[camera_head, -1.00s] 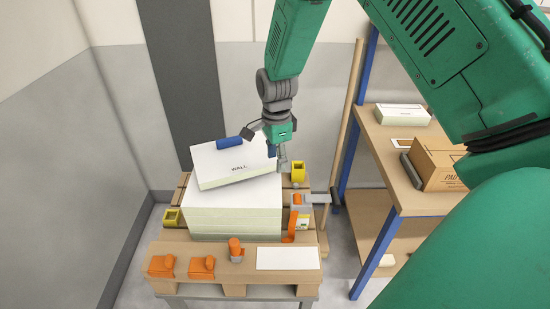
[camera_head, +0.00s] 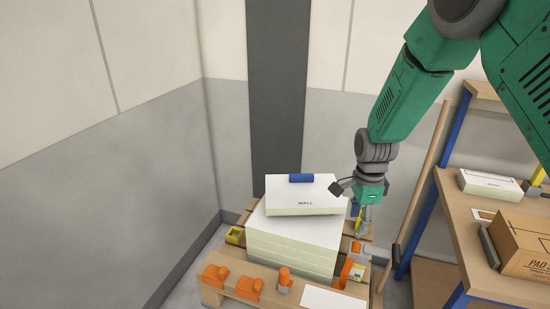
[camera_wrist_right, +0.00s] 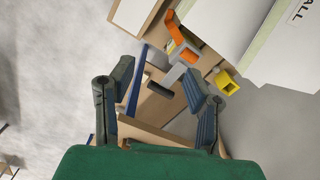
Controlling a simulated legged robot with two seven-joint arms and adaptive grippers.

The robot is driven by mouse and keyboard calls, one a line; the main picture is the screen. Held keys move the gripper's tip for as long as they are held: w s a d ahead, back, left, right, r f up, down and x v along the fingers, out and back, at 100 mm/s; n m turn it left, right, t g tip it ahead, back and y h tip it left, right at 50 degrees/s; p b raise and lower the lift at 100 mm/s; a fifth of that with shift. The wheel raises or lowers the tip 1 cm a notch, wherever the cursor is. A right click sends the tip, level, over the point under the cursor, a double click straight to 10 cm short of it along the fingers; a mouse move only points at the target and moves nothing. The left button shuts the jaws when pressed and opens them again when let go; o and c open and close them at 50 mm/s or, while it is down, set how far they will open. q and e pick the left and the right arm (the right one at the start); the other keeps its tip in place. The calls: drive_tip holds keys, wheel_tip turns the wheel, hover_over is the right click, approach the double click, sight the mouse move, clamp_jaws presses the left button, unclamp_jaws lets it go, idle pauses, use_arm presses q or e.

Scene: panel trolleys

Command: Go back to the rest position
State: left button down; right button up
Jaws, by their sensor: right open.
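A white panel marked WALL (camera_head: 305,192) lies askew on top of a stack of white panels (camera_head: 292,251), which rests on a wooden pallet trolley. A blue roll-shaped piece (camera_head: 301,178) sits at its back edge. My right gripper (camera_head: 364,222) points down just right of the stack, apart from the top panel. In the right wrist view the right gripper (camera_wrist_right: 157,76) has its fingers spread with nothing gripped between them. The WALL panel (camera_wrist_right: 293,48) shows at the upper right there. My left gripper is not in view.
Orange clamps (camera_head: 230,282) sit along the trolley's front, with a yellow bracket (camera_head: 235,235) at the left. A shelf unit (camera_head: 452,222) with a cardboard box (camera_head: 522,247) and a white box (camera_head: 490,185) stands right. A wooden pole leans beside it. Grey walls close the left and back.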

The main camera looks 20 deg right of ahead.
drive_tip(key=s+a+f+n+b, duration=0.1)
drive_tip(key=s+f+n+b, duration=0.2)
drive_tip(key=f, duration=0.4)
drive_tip(key=s+a+f+n+b, duration=0.2)
drive_tip(key=s+f, duration=0.3)
drive_tip(key=f, duration=0.3)
drive_tip(key=s+a+f+n+b, duration=0.1)
drive_tip(key=s+f+n+b, duration=0.3)
drive_tip(key=f, duration=0.3)
drive_tip(key=shift+a+f+n+h+b, duration=0.15)
drive_tip(key=shift+n+h+b, duration=0.2)
drive_tip(key=shift+n+h, duration=0.05)
drive_tip(key=s+a+f+n+b, duration=0.2)
drive_tip(key=s+f+n+b, duration=0.2)
drive_tip(key=s+f+n, duration=0.2)
drive_tip(key=s+a+f+n+b, duration=0.3)
drive_tip(key=s+f+n+b, duration=0.2)
drive_tip(key=s, duration=0.5)
drive_tip(key=shift+s+a+f+n+t+y, duration=0.35)
drive_tip(key=shift+f+n, duration=0.25)
drive_tip(key=shift+f, duration=0.3)
drive_tip(key=shift+a+r, duration=0.1)
drive_tip(key=shift+a, duration=0.15)
drive_tip(key=shift+d, duration=0.15)
